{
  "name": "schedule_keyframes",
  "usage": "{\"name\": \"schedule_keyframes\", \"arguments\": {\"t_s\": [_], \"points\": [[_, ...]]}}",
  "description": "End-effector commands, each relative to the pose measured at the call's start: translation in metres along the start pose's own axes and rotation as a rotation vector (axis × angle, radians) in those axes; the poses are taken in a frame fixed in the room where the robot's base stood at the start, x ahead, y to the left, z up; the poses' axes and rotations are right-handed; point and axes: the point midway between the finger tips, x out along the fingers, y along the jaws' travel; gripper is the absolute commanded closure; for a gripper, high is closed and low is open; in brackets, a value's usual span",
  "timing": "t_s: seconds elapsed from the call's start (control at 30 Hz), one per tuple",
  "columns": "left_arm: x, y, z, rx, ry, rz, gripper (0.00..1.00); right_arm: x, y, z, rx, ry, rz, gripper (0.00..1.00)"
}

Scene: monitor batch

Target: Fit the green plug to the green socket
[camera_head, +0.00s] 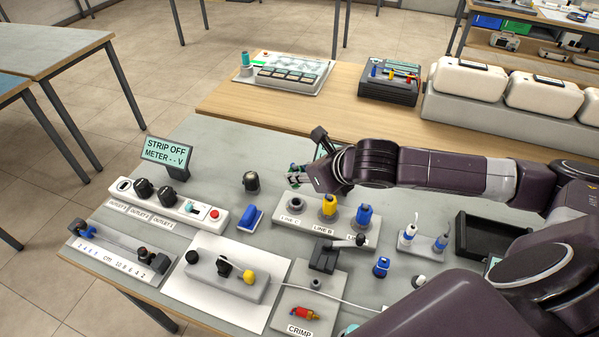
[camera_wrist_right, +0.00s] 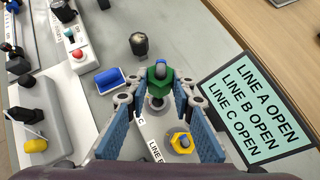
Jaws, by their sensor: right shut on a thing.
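My right gripper (camera_head: 297,177) is shut on the green plug (camera_wrist_right: 158,74), which has a blue-grey top. In the wrist view the fingertips (camera_wrist_right: 158,90) pinch the plug from both sides. Below it is a round grey socket (camera_wrist_right: 155,104), partly hidden by the plug. In the head view this is the open socket by the LINE C label (camera_head: 295,203), and the gripper is above it. I cannot tell whether plug and socket touch, and no green shows on the socket. My left gripper is not in view.
A yellow plug (camera_head: 329,206) and a blue plug (camera_head: 364,215) stand at LINE B and LINE A on the same block. A status sign (camera_wrist_right: 256,110) reads LINE A, B and C OPEN. A blue block (camera_head: 250,218) and a dark knob (camera_head: 250,181) are nearby.

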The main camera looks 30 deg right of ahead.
Motion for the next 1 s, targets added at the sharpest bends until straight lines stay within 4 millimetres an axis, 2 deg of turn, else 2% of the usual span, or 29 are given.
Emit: {"name": "schedule_keyframes", "arguments": {"t_s": [0.17,0.37,0.43,0.83,1.0], "points": [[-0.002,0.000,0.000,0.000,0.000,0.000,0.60,-0.001,0.000,0.001,0.001,0.001,-0.001,1.00],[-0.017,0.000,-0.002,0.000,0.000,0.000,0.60,-0.007,0.001,0.004,0.000,0.004,-0.005,1.00],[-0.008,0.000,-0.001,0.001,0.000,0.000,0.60,0.002,0.001,-0.006,0.002,0.005,-0.005,1.00],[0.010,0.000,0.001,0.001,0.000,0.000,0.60,0.030,0.000,-0.035,0.001,0.004,-0.006,1.00],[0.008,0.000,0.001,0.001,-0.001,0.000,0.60,0.028,0.000,-0.033,0.001,0.002,-0.006,1.00]]}}
